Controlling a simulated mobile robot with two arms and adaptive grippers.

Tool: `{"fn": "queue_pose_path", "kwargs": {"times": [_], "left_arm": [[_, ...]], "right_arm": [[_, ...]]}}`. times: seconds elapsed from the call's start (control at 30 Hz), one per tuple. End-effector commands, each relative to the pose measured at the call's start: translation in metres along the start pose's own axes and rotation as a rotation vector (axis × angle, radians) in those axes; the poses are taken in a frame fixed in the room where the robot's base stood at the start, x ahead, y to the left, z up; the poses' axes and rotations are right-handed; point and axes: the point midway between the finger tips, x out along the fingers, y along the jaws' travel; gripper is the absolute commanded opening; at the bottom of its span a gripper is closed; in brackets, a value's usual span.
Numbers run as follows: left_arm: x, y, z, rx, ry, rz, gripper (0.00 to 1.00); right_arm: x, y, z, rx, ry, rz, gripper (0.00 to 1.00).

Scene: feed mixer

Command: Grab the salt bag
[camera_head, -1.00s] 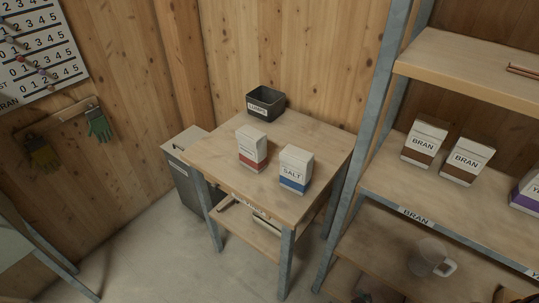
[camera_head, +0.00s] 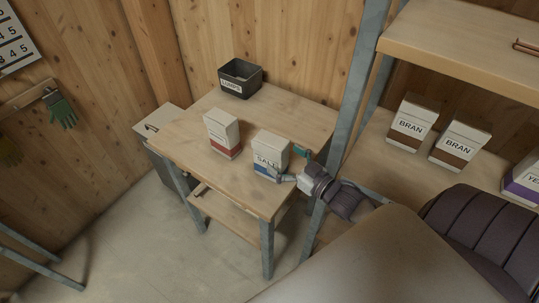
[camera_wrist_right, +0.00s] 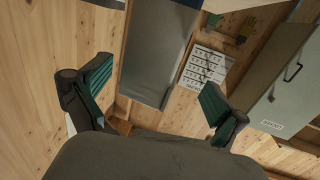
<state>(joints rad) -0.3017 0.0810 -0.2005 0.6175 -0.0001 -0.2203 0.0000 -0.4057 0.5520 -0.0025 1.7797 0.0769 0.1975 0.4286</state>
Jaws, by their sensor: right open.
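The salt bag (camera_head: 268,146), white with a blue lower band and a SALT label, stands upright on the small wooden table (camera_head: 193,130). My right gripper (camera_head: 288,163) is open at the bag's right side in the head view. One finger overlaps the lower front of the bag and the other shows by its right edge. My left gripper is not in view.
A white bag with a red band (camera_head: 222,134) stands just left of the salt bag. A black LUMPS bin (camera_head: 240,79) is at the table's back. At right, a shelf holds BRAN bags (camera_head: 411,126), and a blue-grey post (camera_head: 355,95) rises close to my right arm.

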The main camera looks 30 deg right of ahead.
Motion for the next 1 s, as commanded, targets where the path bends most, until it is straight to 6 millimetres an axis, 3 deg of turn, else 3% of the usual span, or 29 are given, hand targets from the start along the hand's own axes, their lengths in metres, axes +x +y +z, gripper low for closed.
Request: {"fn": "queue_pose_path", "kwargs": {"times": [0.3,0.63,1.0], "left_arm": [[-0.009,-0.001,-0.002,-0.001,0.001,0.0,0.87],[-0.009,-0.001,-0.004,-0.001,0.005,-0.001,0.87],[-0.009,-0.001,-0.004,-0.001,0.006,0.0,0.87]], "right_arm": [[0.048,0.0,-0.001,0.0,0.0,0.001,0.98],[0.054,0.0,0.001,0.0,-0.003,0.001,0.98],[0.054,0.0,0.001,-0.001,-0.003,0.001,0.36]]}}
